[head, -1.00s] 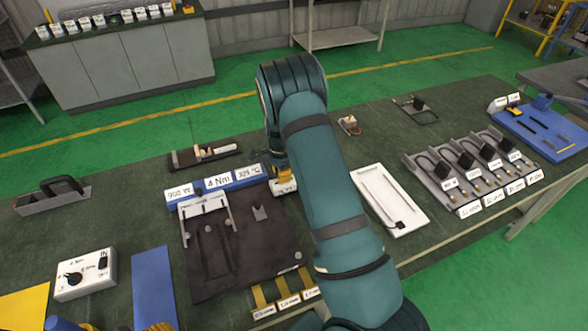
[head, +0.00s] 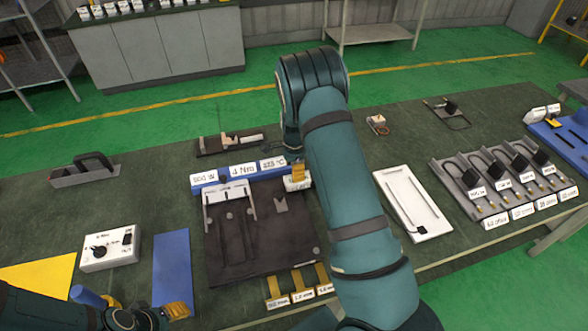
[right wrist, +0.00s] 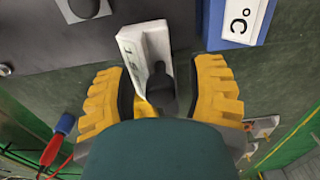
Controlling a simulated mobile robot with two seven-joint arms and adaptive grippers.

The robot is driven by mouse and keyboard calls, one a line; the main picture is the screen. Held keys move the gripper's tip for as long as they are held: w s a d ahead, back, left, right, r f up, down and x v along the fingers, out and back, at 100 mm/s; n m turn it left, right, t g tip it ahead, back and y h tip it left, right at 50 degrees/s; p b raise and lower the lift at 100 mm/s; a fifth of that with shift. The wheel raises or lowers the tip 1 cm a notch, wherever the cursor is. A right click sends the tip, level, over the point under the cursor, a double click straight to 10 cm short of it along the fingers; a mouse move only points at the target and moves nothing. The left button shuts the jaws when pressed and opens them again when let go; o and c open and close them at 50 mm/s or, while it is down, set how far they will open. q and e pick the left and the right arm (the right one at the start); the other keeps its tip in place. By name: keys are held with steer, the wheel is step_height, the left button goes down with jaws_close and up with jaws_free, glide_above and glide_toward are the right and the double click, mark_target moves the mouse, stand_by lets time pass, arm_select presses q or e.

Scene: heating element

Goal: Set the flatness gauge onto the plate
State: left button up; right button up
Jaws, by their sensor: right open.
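The dark plate (head: 285,255) lies on the table in the head view, with a pale pronged bracket and a small grey notched piece on it. A small white labelled block with a black knob, perhaps the flatness gauge, is at the plate's far right corner and shows in the right wrist view (right wrist: 140,52). My right gripper (head: 298,173) is over it. In the right wrist view its yellow fingers (right wrist: 167,97) are open, one on each side of the block and knob. My left gripper (head: 177,310) is at the bottom edge by the blue mat, mostly cut off.
A blue label strip (head: 213,180) runs along the plate's far edge. A grey handled tool (head: 85,174) and a white switch box (head: 110,250) stand left. A white tray (head: 392,188) and several heating elements on a grey rack (head: 500,185) are right.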

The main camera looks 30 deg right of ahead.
step_height(320, 180, up, 12)
steer(key=shift+f, duration=0.15)
steer(key=shift+w+a, duration=0.1)
stand_by(0.6)
